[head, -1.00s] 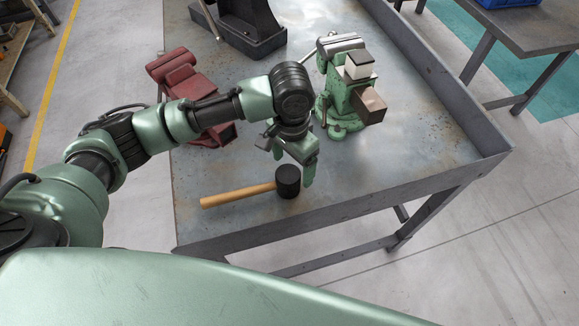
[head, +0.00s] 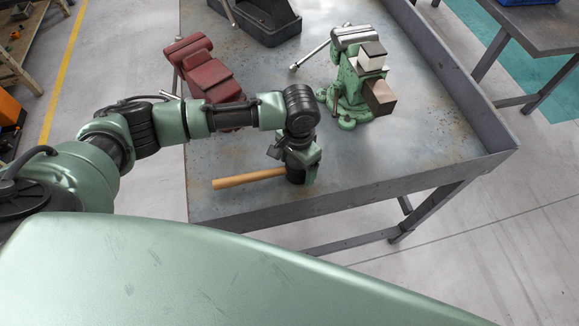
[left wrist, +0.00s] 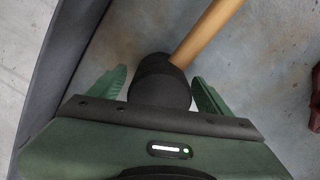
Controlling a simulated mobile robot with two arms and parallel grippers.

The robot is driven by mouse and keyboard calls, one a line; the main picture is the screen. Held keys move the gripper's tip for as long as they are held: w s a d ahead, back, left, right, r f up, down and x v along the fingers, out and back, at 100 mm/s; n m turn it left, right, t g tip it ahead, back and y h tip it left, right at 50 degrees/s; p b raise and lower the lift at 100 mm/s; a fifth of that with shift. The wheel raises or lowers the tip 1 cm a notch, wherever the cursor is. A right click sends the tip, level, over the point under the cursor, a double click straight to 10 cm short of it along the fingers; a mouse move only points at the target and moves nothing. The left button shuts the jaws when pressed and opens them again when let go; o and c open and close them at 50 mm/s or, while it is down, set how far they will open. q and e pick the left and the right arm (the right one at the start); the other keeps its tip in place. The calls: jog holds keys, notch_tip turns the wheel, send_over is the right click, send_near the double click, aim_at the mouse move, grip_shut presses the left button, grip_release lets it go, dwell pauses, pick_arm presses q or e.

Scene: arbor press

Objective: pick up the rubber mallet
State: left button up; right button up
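The rubber mallet lies on the metal workbench (head: 230,205) near its front edge. Its wooden handle (head: 248,178) points left in the head view. Its black head (left wrist: 160,84) sits between the two fingers of my left gripper (left wrist: 160,90) in the left wrist view, with a gap visible on each side. The left gripper (head: 302,178) points down over the mallet head and is open. In the head view the gripper hides most of the mallet head. My right gripper is not in view.
A green vise (head: 347,80) with blocks on it stands to the right of my gripper. A red vise (head: 207,75) is behind my left arm. A dark press base (head: 265,25) is at the back. A raised rim (head: 440,65) runs along the bench's right side.

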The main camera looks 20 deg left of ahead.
pick_arm(q)
grip_shut()
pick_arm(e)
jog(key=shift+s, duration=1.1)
pick_arm(q)
jog(key=shift+w+r, duration=0.1)
jog(key=shift+r, duration=0.05)
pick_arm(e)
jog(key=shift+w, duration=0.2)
